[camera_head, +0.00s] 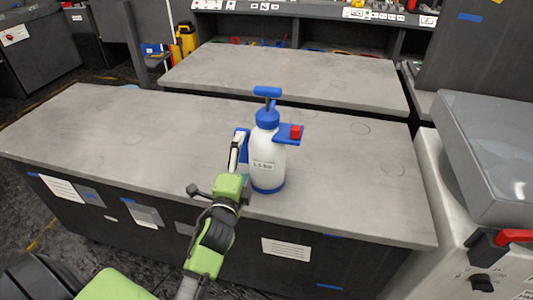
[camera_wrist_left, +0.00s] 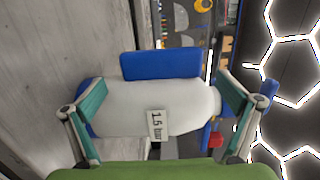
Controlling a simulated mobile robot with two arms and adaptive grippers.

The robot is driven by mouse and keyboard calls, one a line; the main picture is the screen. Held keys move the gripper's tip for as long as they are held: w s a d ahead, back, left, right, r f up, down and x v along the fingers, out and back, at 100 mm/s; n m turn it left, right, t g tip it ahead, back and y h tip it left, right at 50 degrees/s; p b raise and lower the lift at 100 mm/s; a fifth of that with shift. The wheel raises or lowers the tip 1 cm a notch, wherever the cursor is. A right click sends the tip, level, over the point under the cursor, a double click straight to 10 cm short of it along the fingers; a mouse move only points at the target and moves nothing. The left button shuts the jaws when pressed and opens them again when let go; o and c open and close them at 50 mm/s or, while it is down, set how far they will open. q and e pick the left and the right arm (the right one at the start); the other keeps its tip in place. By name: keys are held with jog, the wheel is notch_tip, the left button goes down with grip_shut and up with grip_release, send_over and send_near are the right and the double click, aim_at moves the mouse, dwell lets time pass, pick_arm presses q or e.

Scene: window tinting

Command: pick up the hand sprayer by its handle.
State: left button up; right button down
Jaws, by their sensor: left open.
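The hand sprayer (camera_head: 267,165) stands upright on the grey workbench, near its front edge. It has a white bottle, a blue collar, a blue pump grip (camera_head: 267,92) on top, and a blue part with a red block (camera_head: 296,132) at the right. A blue side handle (camera_head: 242,140) shows at its left, partly hidden by my left gripper (camera_head: 236,158). My left gripper is open, close to the sprayer's left side. In the left wrist view, the bottle (camera_wrist_left: 135,108) and blue handle (camera_wrist_left: 160,65) appear between the spread fingers; contact cannot be told. My right gripper is not in view.
The workbench (camera_head: 130,140) is mostly clear. A second grey table (camera_head: 290,75) stands behind it. A grey-and-white machine with a red handle (camera_head: 515,237) stands at the right. A yellow sprayer (camera_head: 186,38) is at the back left.

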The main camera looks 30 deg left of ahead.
aim_at(243, 148)
pick_arm(q)
jog(key=x, duration=0.2)
jog(key=p+x, duration=0.1)
jog(key=x, duration=0.2)
jog(key=shift+a+r, duration=0.1)
jog(key=shift+a, duration=0.35)
jog(key=c, duration=1.6)
jog(key=shift+r, duration=0.15)
jog(key=shift+c, duration=0.9)
jog(key=shift+r, duration=0.1)
